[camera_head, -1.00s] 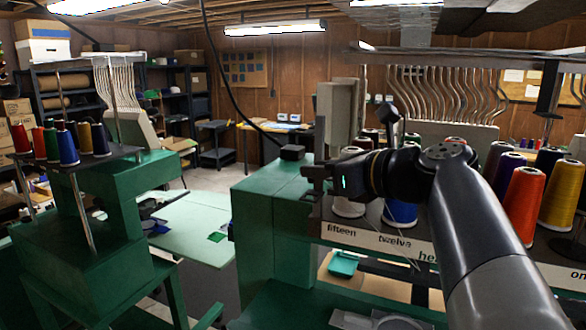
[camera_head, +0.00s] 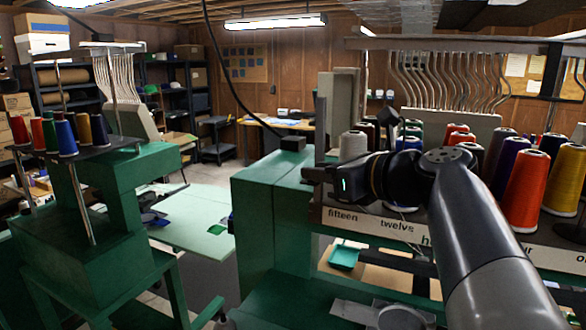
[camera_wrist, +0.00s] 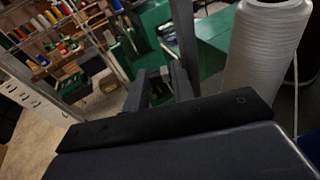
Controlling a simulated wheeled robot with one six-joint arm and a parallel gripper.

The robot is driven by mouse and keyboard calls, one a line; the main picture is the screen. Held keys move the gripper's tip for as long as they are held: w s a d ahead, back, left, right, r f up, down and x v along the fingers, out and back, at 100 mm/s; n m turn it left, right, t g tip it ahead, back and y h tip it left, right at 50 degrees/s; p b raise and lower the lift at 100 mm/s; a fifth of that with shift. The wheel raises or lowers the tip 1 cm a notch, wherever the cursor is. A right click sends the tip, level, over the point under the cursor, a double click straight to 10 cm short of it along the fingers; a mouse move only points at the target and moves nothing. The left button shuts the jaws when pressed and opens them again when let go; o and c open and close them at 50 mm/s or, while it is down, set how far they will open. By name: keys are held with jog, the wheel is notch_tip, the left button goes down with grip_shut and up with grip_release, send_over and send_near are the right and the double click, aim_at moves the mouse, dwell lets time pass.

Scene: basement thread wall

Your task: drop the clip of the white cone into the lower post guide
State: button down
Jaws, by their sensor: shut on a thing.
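The white thread cone (camera_head: 352,146) stands on the rack of the green machine, behind my forearm, which hides its lower part. In the wrist view the white cone (camera_wrist: 262,60) stands upright at the right, with a thin pale strand beside it. My gripper (camera_head: 308,175) is left of the cone, near a grey upright post (camera_head: 321,115). In the wrist view my gripper (camera_wrist: 160,82) has its fingers close to a grey post (camera_wrist: 186,40). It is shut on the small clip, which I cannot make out. I cannot pick out the lower guide on the post.
Several coloured cones, such as an orange one (camera_head: 525,190), stand on the rack at the right. A second green machine (camera_head: 75,240) stands left, with floor between. Curved metal tubes (camera_head: 440,80) rise behind the cones.

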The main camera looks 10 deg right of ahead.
jog(key=shift+f, duration=0.1)
dwell(0.4)
jog(key=c, duration=1.1)
grip_release()
jog(key=shift+s, duration=0.1)
jog(key=b+v, duration=0.2)
jog(key=v, duration=0.8)
jog(key=shift+s+d, duration=0.1)
jog(key=shift+s, duration=0.25)
